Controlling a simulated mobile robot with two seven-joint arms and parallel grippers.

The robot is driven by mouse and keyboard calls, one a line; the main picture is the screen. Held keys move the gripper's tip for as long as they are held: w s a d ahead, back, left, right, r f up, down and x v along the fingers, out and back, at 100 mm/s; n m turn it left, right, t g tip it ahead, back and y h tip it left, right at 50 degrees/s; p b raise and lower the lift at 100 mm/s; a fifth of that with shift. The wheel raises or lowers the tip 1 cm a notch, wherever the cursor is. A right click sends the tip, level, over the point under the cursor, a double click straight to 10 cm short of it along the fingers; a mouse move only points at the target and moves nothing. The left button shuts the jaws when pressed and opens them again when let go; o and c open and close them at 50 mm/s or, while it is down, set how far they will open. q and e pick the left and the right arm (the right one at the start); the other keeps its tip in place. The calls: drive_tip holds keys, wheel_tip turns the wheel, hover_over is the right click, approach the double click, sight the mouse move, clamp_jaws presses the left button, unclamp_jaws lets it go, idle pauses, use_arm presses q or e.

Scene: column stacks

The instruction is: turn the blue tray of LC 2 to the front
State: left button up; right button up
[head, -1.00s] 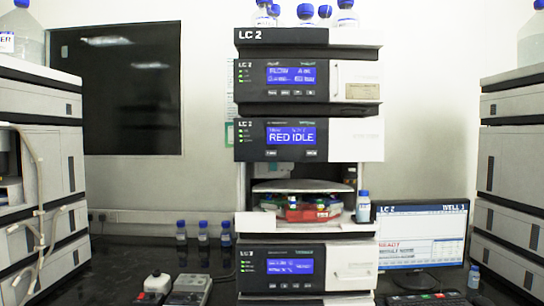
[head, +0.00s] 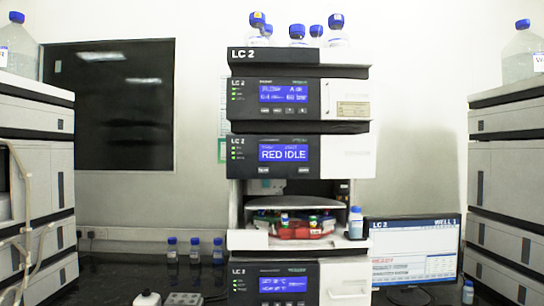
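The LC 2 column stack stands in the middle of the head view, with an LC 2 label on its top module (head: 300,56). The sampler module display (head: 284,153) reads RED IDLE. Below it is the open sampler bay, with a pale round plate (head: 297,202) above a carousel. A red tray (head: 300,233) with several small coloured-cap vials faces the front. I cannot make out a blue tray; the back of the carousel is hidden. Neither of my grippers is in view.
A blue-capped bottle (head: 355,223) stands at the bay's right front edge. A monitor (head: 415,250) labelled LC 2 and WELL 1 is to the right. Other stacks (head: 40,150) stand at far left and right. Several blue-capped bottles stand on the dark bench and atop the stack.

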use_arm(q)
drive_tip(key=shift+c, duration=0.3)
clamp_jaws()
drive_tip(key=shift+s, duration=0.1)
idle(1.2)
